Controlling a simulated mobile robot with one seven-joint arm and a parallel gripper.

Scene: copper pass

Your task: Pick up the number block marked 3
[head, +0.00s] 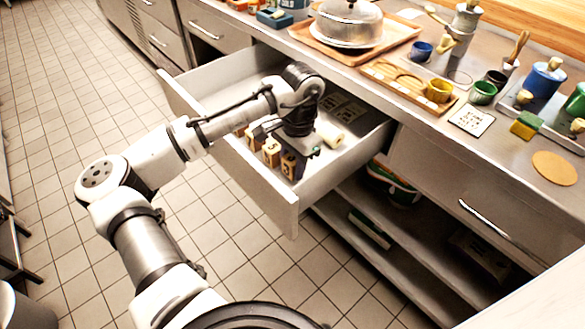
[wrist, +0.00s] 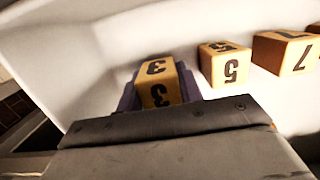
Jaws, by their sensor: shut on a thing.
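The number block marked 3 (wrist: 158,84) is a yellow-orange cube with black digits. It sits between the purple fingers of my gripper (wrist: 160,92), which is shut on it. In the head view my gripper (head: 297,165) reaches down into the open drawer, with the 3 block (head: 289,166) at its front end, partly covered by the fingers. I cannot tell whether the block is clear of the drawer floor.
A block marked 5 (wrist: 226,64) and one marked 7 (wrist: 286,52) stand in a row beside it. The open drawer (head: 262,187) has walls all round. The counter (head: 500,150) above is crowded.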

